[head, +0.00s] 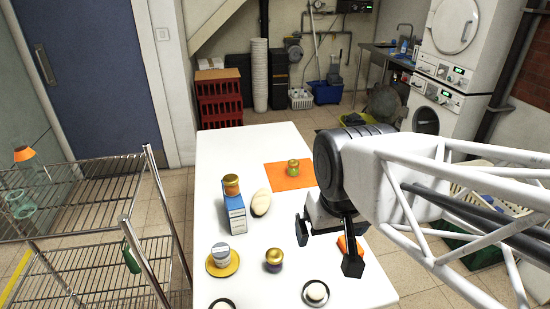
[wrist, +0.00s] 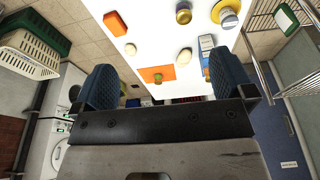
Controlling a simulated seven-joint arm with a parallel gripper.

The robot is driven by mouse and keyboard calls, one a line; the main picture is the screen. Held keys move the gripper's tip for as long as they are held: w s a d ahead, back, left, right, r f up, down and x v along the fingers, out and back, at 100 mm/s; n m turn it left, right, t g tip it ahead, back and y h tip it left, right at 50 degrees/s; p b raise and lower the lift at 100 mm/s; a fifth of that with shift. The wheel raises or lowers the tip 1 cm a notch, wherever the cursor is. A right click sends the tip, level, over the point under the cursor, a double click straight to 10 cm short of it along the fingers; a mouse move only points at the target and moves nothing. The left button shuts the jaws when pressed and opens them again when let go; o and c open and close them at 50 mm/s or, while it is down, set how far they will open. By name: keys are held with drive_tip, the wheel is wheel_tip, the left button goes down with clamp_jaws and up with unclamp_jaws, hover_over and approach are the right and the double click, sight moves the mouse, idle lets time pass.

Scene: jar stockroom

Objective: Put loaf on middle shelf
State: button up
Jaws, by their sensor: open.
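The loaf (head: 261,203) is a pale, oval bread lying on the white table, just right of a blue box. It also shows in the wrist view (wrist: 185,56), apart from my fingers. My gripper (head: 327,247) is open and empty above the table, to the right of the loaf and nearer the camera. Both fingers (wrist: 168,88) show in the wrist view with nothing between them. A wire shelf rack (head: 75,185) stands at the left, with an upper and a lower wire level visible. Which level is the middle one I cannot tell.
A can sits on a yellow plate (head: 238,264), near a purple-banded jar (head: 273,260). A green jar stands on an orange mat (head: 278,182).

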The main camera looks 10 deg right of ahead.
drive_tip(key=shift+s, duration=0.2)
idle(0.4)
drive_tip(key=m+g, duration=0.3)
drive_tip(key=m, duration=0.1)
hover_over(261, 195)
drive_tip(key=f, duration=2.7)
drive_tip(key=shift+s+f, duration=0.3)
drive_tip(key=shift+s, duration=0.1)
drive_tip(key=shift+w+f, duration=0.3)
drive_tip(key=shift+f, duration=0.1)
